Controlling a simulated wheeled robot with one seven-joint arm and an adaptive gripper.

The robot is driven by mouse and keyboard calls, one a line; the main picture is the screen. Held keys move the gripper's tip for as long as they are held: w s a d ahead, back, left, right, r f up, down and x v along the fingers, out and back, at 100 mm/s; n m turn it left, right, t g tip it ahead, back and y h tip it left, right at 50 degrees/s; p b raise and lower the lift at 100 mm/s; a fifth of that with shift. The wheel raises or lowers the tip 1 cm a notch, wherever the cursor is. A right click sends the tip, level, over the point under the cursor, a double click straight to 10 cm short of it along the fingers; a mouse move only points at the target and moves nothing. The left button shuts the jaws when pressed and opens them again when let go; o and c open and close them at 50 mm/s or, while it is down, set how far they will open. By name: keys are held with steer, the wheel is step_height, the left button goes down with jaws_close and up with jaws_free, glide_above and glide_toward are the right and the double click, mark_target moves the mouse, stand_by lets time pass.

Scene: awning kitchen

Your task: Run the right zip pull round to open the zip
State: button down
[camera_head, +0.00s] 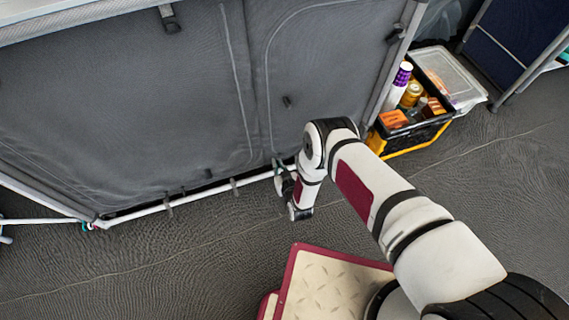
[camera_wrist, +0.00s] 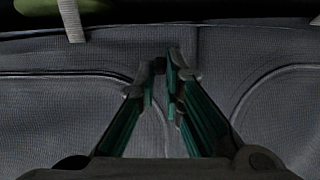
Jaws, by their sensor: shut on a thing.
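The grey fabric front (camera_head: 150,90) of the kitchen unit has two zip lines. The right zip line (camera_head: 268,70) curves down the right panel, and another zip line (camera_head: 238,80) runs to its left. In the wrist view, curved zip lines show on the grey fabric (camera_wrist: 90,55) on both sides. My gripper (camera_head: 280,176) is low at the panel's bottom edge, near the lower end of the right zip line. In the wrist view its fingertips (camera_wrist: 168,70) are close together against the fabric. The right zip pull between them is mostly hidden by the fingers.
A white frame bar (camera_head: 190,195) runs along the unit's bottom. A black and yellow crate (camera_head: 400,140) with bottles and boxes stands to the right. A cream, red-edged board (camera_head: 325,285) lies at the front. The grey floor (camera_head: 190,265) at front left is clear.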

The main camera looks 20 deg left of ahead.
steer(key=shift+s+a, duration=0.45)
steer(key=shift+a, duration=0.15)
steer(key=c, duration=1.7)
jaws_free()
steer(key=shift+a, duration=0.1)
steer(key=v, duration=1.2)
steer(key=shift+f, duration=0.1)
